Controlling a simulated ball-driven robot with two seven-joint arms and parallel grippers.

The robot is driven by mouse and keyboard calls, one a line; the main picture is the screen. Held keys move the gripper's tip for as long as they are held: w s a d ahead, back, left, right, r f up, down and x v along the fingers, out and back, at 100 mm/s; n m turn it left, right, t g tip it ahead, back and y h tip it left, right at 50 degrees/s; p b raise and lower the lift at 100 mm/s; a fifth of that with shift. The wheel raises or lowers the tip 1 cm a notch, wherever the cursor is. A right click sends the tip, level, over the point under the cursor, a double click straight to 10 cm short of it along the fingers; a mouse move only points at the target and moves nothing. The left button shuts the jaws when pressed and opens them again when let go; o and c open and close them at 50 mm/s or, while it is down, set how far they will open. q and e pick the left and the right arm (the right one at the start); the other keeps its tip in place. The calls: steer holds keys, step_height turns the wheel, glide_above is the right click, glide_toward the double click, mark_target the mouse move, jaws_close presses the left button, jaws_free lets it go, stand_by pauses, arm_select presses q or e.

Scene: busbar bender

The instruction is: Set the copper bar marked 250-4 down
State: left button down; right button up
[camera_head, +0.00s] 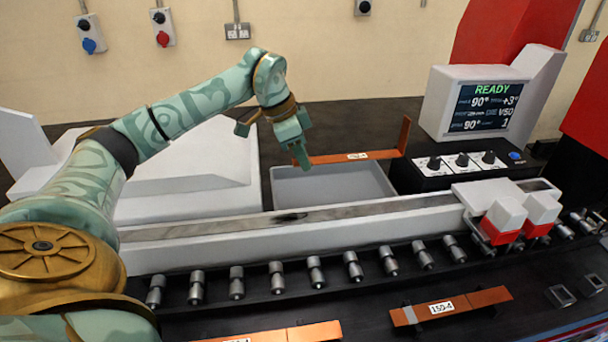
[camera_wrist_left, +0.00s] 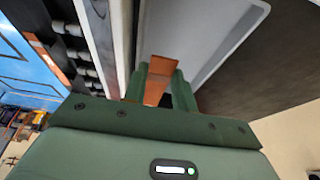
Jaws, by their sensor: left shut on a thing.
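My left gripper (camera_head: 302,157) is shut on one end of a copper bar (camera_head: 380,155). The bar runs to the right from the fingers and its far end is bent upright. It has a small white label whose text is too small to read. The bar appears over the grey tray (camera_head: 330,188); I cannot tell its height above it. In the left wrist view the bar (camera_wrist_left: 158,78) sits between the two green fingers (camera_wrist_left: 160,90), with the grey tray (camera_wrist_left: 205,40) beside it. My right gripper is not in view.
A flat copper bar marked 150-4 (camera_head: 450,307) and another bar (camera_head: 280,335) lie at the front. A row of metal pegs (camera_head: 277,278) and the white bender rail (camera_head: 300,233) lie between. A control box (camera_head: 462,168) and a READY screen (camera_head: 487,106) stand at right.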

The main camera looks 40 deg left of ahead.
arm_select(q)
steer(key=w+a+f, duration=0.1)
steer(key=f, duration=0.2)
steer(key=w+a+f+b, duration=0.1)
steer(key=f, duration=0.2)
steer(key=w+a+f+b, duration=0.1)
steer(key=w+f, duration=0.1)
steer(key=f, duration=0.1)
steer(key=shift+a+f, duration=0.1)
steer(key=shift+a, duration=0.2)
steer(key=shift+w, duration=0.1)
steer(key=shift+f, duration=0.6)
steer(key=c, duration=1.1)
jaws_free()
steer(key=shift+r, duration=0.1)
